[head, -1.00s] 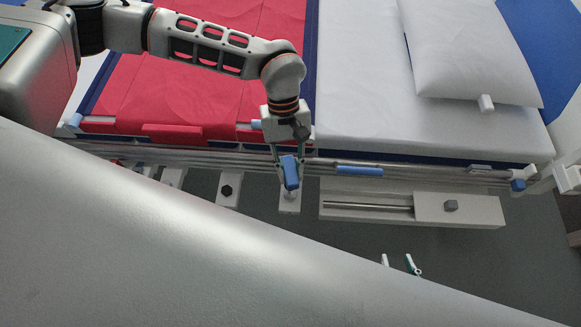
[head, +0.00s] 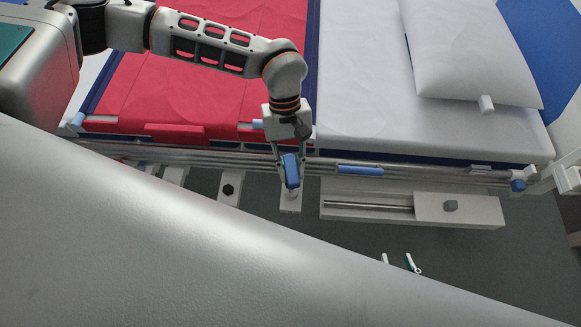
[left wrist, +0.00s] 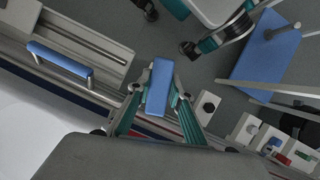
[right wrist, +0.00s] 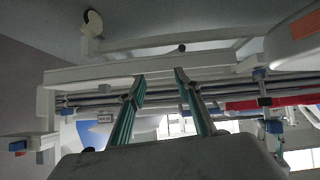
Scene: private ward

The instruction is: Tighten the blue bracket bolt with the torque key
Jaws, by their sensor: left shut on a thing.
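The torque key is a blue bar-shaped handle (head: 291,172) in the head view, and its blue top (left wrist: 159,88) also shows in the left wrist view. My left gripper (head: 290,166) is shut on it, beyond the bed rail. Below the handle is a white bracket plate (head: 290,205); the handle hides what lies directly under it, so I cannot tell whether the key sits on a bolt. A small blue piece (left wrist: 271,145) shows among the white brackets in the left wrist view; it may be the blue bolt. My right gripper (right wrist: 158,75) is open and empty.
Another white bracket with a dark hex bolt (head: 228,189) stands left of the key. A white rail unit (head: 458,209) lies to the right. The bed rail (head: 420,171) runs alongside. My large grey body part fills the lower left of the head view.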

